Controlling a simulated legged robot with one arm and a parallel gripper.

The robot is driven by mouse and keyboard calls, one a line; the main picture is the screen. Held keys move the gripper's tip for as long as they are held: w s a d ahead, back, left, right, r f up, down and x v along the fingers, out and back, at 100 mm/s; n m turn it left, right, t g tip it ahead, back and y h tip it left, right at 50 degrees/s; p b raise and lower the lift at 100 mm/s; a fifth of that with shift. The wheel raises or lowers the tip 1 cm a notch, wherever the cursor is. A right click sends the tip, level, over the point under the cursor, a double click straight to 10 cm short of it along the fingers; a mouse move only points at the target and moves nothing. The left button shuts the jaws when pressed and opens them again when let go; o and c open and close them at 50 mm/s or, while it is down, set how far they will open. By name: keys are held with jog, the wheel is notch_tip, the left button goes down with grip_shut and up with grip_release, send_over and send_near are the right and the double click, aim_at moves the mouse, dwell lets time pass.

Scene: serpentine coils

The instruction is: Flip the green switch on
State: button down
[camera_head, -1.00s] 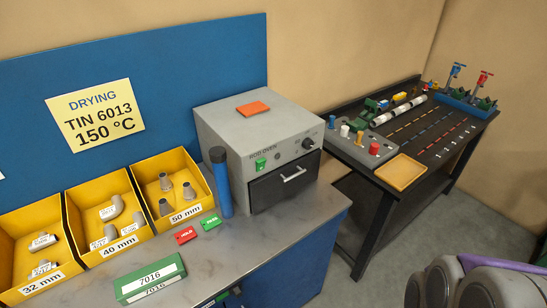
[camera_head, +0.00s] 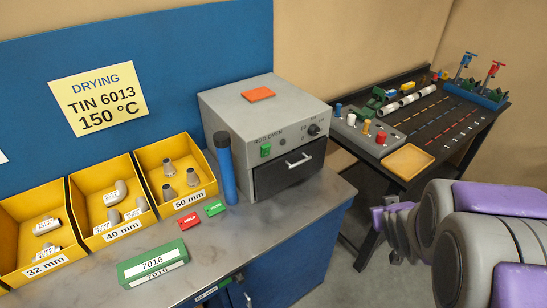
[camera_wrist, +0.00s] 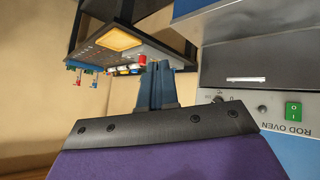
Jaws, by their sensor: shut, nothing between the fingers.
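The green switch (camera_head: 265,150) is a small green rocker on the front of the grey rod oven (camera_head: 225,108), left of its black knob and above the black door. In the wrist view, which is upside down, the switch (camera_wrist: 293,112) is at the right beside the ROD OVEN lettering. My gripper (camera_wrist: 168,68) shows at the middle of the wrist view, its fingers together and empty. It is apart from the switch. In the head view my purple and grey arm is at the right, and the fingertips cannot be made out there.
The oven door has a bar handle (camera_head: 299,160). A blue cylinder (camera_head: 225,167) stands close left of the oven. Yellow bins (camera_head: 122,232), red and green tags and a green 7016 box (camera_head: 152,264) share the bench. A dark table (camera_head: 452,140) with pipes, knobs and a tray stands right.

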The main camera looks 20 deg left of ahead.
aim_at(268, 149)
jog(key=w+a+f+n+t+y+b, duration=0.1)
jog(key=w+a+n+t+y, duration=0.1)
jog(key=w+a+y, duration=0.3)
jog(key=w+a+f+n+t+y, duration=0.1)
jog(key=w+a+f+n, duration=0.1)
jog(key=a, duration=0.5)
jog(key=s+a+n+y+b, duration=0.1)
jog(key=s+a+y, duration=0.3)
jog(key=a+y, duration=0.6)
jog(key=shift+s+a+r+n+t, duration=0.2)
jog(key=shift+a+r+n+t, duration=0.1)
jog(key=shift+a+r+n, duration=0.25)
jog(key=shift+f, duration=0.1)
jog(key=b+x, duration=0.2)
jog(key=x, duration=1)
jog(key=shift+w+a+b, duration=0.15)
jog(key=shift+a+b, duration=0.25)
jog(key=shift+w+a+r, duration=0.3)
jog(key=shift+w+a, duration=0.05)
jog(key=shift+a, duration=0.1)
